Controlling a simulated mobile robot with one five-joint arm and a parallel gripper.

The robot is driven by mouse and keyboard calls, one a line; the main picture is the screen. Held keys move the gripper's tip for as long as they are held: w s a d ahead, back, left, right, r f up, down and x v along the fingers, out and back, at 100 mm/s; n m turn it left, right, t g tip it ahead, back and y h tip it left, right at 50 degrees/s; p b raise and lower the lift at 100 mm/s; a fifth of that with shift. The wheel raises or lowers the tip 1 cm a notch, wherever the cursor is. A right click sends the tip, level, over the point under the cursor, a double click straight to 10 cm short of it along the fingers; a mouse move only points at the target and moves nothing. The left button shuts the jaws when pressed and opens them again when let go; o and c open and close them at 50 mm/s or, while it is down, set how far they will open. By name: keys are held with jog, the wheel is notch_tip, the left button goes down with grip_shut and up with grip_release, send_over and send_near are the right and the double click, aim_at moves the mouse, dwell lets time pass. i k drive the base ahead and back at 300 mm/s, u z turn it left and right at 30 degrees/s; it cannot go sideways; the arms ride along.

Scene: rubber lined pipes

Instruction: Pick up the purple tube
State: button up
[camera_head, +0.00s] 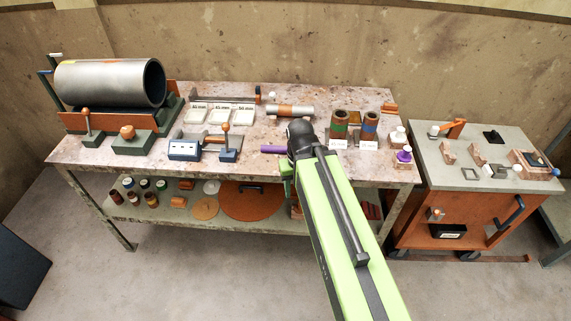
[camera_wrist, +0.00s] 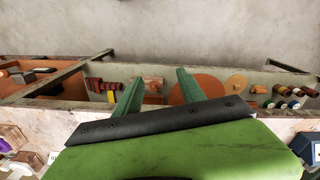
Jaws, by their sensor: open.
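The purple tube (camera_head: 273,149) lies on the worktable, near its front edge, in the head view. Its right end runs up to or behind my arm's dark wrist, so its full length is hidden. My gripper (camera_wrist: 160,84) is open in the wrist view, with two green fingers apart and nothing seen between them. In the head view, part of my gripper (camera_head: 286,171) shows at the table's front edge, just right of and below the tube. I cannot tell whether it touches the tube. I cannot make out the tube in the wrist view.
The worktable (camera_head: 235,165) also bears a large metal cylinder (camera_head: 110,82), white trays (camera_head: 222,114), a banded pipe (camera_head: 290,111) and two upright lined pipes (camera_head: 340,124). A purple-topped object (camera_head: 404,155) stands right. A lower shelf (camera_head: 150,211) holds discs and jars. A cart (camera_head: 450,175) stands right.

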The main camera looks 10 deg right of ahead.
aim_at(264, 149)
jog(key=u, duration=0.25)
jog(key=k, duration=0.1)
jog(key=u, duration=2.95)
jog(key=k, duration=0.95)
jog(key=z, duration=1.45)
jog(key=i, duration=1.05)
jog(key=u, duration=0.15)
